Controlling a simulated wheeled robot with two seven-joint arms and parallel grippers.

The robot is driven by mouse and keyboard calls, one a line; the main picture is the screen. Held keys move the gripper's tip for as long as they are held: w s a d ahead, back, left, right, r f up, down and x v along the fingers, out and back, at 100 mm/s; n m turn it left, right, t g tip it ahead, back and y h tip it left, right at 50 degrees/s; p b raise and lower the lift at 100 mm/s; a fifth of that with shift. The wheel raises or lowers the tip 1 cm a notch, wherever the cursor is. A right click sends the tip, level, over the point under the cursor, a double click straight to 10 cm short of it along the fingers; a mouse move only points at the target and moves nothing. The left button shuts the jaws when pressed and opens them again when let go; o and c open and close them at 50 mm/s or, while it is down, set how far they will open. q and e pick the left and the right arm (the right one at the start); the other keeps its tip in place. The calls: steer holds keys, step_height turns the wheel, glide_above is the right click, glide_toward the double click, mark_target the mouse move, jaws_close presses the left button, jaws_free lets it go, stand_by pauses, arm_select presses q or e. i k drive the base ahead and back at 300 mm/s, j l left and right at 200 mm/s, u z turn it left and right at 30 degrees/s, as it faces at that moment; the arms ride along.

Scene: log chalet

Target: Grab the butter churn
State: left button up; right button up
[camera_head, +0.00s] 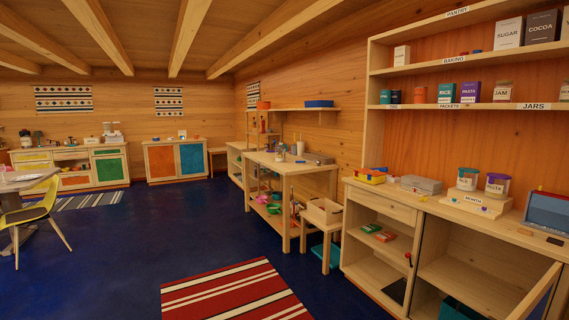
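I cannot pick out a butter churn for certain in the head view. Several small things stand on the far left counter (68,150), among them a dark upright object (25,138), too small to name. Small items also stand on the wooden worktable (285,167) in the middle and on its lower shelves, too small to tell apart. Neither of my grippers shows in this view.
A striped red rug (235,295) lies on the open dark blue floor (140,245). A yellow chair (36,215) and table stand at left. At right is a long cabinet (425,208) with an open door (537,292) and pantry shelves (460,106) above. A wooden stool (322,212) stands beside the worktable.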

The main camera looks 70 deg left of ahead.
mark_target(280, 151)
steer(key=j+u, duration=0.1)
steer(key=u, duration=2.4)
steer(key=i+u, duration=0.35)
steer(key=i, duration=2.4)
steer(key=i+z, duration=0.1)
steer(key=i, duration=0.4)
steer(key=i+j+z, duration=0.1)
steer(key=i, duration=0.45)
steer(key=i+j+z, duration=0.15)
steer(key=i, duration=0.35)
steer(key=i+j+z, duration=0.1)
steer(key=i, duration=0.4)
steer(key=j, duration=0.1)
